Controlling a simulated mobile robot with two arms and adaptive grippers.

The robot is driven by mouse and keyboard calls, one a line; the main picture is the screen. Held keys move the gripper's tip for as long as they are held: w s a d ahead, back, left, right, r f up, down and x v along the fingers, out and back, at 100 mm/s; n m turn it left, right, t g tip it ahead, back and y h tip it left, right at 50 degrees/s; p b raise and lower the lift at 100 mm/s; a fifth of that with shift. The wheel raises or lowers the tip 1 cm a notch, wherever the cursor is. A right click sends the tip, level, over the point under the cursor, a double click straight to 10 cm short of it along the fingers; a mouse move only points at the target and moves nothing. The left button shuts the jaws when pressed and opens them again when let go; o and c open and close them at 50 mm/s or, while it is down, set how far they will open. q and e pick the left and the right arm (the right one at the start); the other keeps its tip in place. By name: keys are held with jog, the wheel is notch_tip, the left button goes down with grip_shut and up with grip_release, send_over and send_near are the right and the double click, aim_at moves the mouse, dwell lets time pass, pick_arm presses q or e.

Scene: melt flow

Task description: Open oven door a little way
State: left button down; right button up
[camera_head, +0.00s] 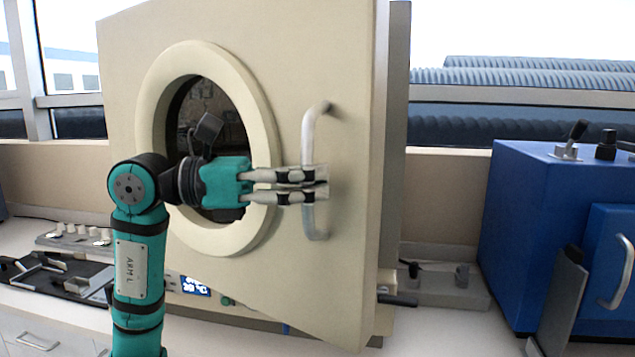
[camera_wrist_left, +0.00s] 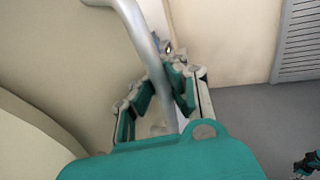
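The oven door (camera_head: 330,245) is a large cream panel with a round dark window in a thick ring. Its grey bar handle (camera_head: 309,226) stands upright near the right edge; it also shows in the left wrist view (camera_wrist_left: 137,27). My left gripper (camera_head: 322,184) reaches across the window from the left. Its two fingers are close together, with the handle bar between them in the left wrist view (camera_wrist_left: 165,95). They look shut on the bar, though the exact contact is partly hidden. The door's right side stands nearer to me; I cannot tell how wide any gap is.
A blue cabinet (camera_head: 535,230) with its own handle stands at the right, a grey slanted plate (camera_head: 560,310) before it. Small parts and a dark tray (camera_head: 60,280) lie on the white counter at the left.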

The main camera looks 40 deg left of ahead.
pick_arm(q)
jog(key=c, duration=1.3)
grip_release()
jog(key=shift+s+a, duration=0.2)
jog(key=shift+a, duration=0.1)
jog(key=shift+w+d, duration=0.1)
jog(key=shift+d, duration=0.05)
jog(key=v, duration=1.2)
